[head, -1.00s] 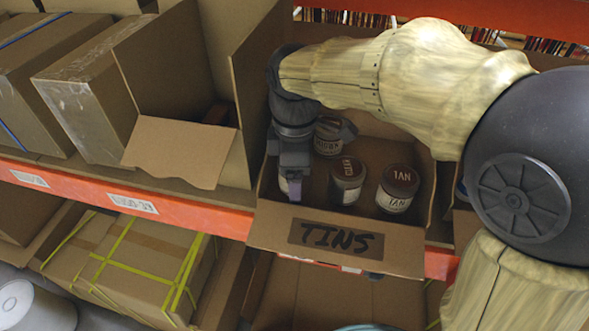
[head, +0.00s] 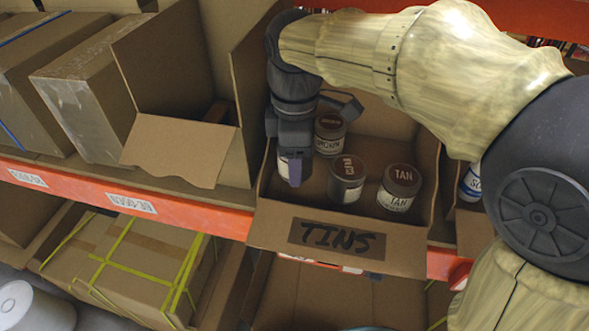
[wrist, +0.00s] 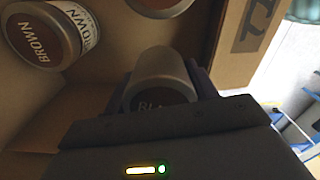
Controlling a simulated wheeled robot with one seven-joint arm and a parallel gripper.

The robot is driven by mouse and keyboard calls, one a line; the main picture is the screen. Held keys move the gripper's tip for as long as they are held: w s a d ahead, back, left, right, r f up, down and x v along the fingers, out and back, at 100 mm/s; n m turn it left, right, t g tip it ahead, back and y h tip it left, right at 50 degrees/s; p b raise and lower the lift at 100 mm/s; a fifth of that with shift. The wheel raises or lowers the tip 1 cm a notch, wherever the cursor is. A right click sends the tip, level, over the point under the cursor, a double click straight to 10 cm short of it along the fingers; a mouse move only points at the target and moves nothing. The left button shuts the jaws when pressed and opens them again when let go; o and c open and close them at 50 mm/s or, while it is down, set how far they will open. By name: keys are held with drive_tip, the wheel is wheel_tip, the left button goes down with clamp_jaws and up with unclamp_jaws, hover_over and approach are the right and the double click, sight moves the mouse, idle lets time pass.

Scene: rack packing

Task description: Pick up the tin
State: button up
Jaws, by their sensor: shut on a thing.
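My gripper (head: 291,170) is at the left side of the open cardboard box marked TINS (head: 262,205). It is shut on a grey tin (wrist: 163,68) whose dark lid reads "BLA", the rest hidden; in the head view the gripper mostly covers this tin. A brown tin (head: 329,145) stands behind in the box and also shows at the upper left of the wrist view (wrist: 35,38). A dark-lidded tin (head: 347,188) and a TAN tin (head: 395,201) stand to the right of my gripper.
The box has raised cardboard walls and a front flap over the orange shelf beam (head: 190,211). An open carton (head: 180,150) stands left. Another box with a white-labelled tin (head: 470,183) is right, partly behind my arm.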

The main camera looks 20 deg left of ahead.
wheel_tip(320, 180, up, 6)
drive_tip(key=shift+w+f+b, duration=0.1)
drive_tip(key=shift+f+b, duration=0.15)
drive_tip(key=shift+b, duration=0.1)
drive_tip(key=shift+s+r, duration=0.2)
drive_tip(key=shift+r, duration=0.25)
wheel_tip(320, 180, down, 3)
drive_tip(key=b, duration=0.3)
drive_tip(key=shift+w+f, duration=0.1)
drive_tip(key=shift+f, duration=0.05)
idle(0.4)
